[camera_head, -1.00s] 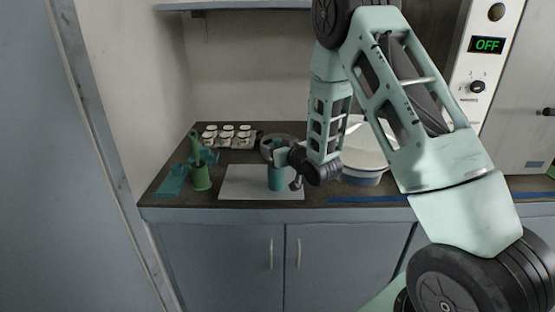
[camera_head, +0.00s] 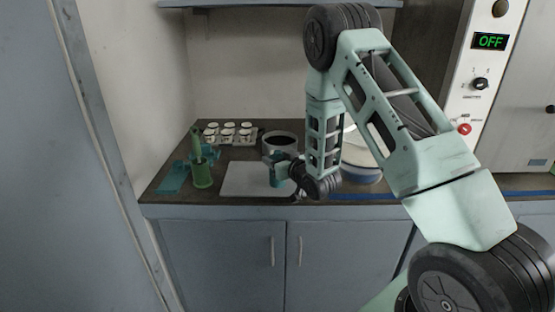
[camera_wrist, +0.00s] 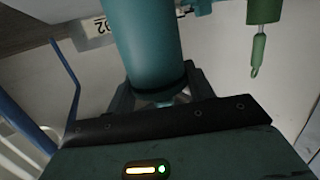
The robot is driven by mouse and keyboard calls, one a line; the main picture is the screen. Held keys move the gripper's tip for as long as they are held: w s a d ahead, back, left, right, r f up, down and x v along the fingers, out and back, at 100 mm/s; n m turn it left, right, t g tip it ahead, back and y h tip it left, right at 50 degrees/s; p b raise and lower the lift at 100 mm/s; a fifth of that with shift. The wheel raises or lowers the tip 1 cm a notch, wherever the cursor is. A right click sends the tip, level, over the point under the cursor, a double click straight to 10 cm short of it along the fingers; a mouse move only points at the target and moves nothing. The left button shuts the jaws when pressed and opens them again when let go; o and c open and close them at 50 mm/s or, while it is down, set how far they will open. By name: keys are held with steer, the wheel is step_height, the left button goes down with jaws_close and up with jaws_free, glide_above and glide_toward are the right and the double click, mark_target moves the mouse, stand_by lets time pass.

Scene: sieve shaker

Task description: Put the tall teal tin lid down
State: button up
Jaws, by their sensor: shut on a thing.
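The tall teal tin (camera_wrist: 140,40) is a smooth cylinder that fills the upper middle of the wrist view, which looks upside down. A darker teal band (camera_wrist: 158,86) at its end, apparently its lid, sits between the fingers of my gripper (camera_wrist: 160,98). The fingers are shut on that end. In the head view my gripper (camera_head: 276,160) is low over the white mat (camera_head: 241,178), with the teal tin (camera_head: 279,174) under it, partly hidden by my wrist. I cannot tell whether lid and tin are fully joined.
A grey bowl (camera_head: 281,137) with dark contents stands just behind. A green cup (camera_head: 202,176) with an upright green handle and a flat teal piece (camera_head: 174,178) are at left. Several small white-topped jars (camera_head: 229,133) stand behind. A white, blue-banded vessel (camera_head: 361,174) is right of my wrist.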

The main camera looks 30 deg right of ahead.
steer(key=shift+f, duration=0.2)
steer(key=o, duration=1)
steer(key=shift+c, duration=0.2)
steer(key=shift+r, duration=0.1)
